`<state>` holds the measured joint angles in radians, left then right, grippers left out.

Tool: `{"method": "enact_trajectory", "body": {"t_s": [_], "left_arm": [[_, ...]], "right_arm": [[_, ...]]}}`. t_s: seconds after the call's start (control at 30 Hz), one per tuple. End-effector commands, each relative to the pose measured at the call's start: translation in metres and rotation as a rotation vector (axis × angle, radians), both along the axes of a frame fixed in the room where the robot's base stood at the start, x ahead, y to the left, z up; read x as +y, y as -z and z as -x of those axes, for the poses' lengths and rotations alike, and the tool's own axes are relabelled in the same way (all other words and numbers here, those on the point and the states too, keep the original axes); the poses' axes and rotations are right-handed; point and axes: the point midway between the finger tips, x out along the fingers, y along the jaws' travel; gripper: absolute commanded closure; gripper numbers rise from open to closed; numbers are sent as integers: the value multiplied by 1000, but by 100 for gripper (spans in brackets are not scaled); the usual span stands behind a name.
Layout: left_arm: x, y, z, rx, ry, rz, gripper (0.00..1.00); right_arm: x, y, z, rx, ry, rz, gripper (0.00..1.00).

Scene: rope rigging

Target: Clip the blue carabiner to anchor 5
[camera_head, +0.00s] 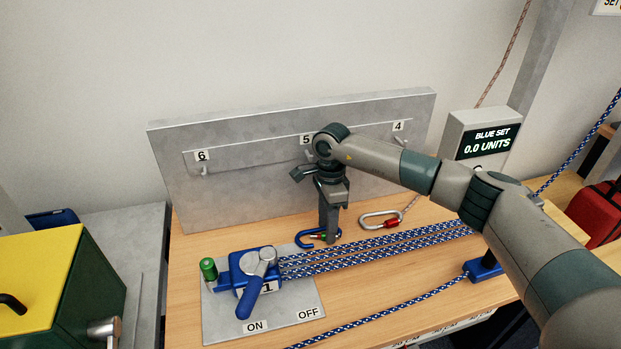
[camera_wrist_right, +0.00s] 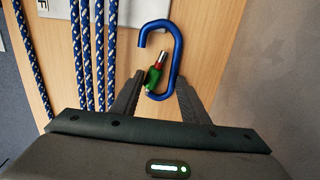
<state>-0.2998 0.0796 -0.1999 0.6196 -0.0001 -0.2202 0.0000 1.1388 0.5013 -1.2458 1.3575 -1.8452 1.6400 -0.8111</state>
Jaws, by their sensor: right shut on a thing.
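The blue carabiner (camera_head: 308,239) is at the table below the anchor board, and its gate looks open. It also shows in the right wrist view (camera_wrist_right: 178,62), with a green sleeve and a red part on its gate. My right gripper (camera_head: 329,238) points down and is shut on the carabiner at the green sleeve; its fingers also show in the right wrist view (camera_wrist_right: 157,88). Anchor 5 (camera_head: 307,152) is a small fitting under label 5 on the grey board, partly hidden by my right wrist. My left gripper is not in view.
Blue ropes (camera_head: 380,248) run from a blue lever device (camera_head: 258,270) across the table. Anchors 6 (camera_head: 203,170) and 4 (camera_head: 396,140) flank anchor 5. A display box (camera_head: 486,138) stands at right.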

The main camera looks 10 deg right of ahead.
Motion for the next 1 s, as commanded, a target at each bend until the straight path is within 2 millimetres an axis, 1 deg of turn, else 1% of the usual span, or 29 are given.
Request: {"method": "enact_trajectory", "body": {"t_s": [0.27,0.6,0.7,1.0], "left_arm": [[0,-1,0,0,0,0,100],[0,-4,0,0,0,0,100],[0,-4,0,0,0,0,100],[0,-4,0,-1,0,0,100]], "right_arm": [[0,-2,0,0,0,0,83],[0,-25,-1,-2,-1,0,83],[0,-29,0,-1,-1,0,83],[0,-30,0,0,0,0,83]]}}
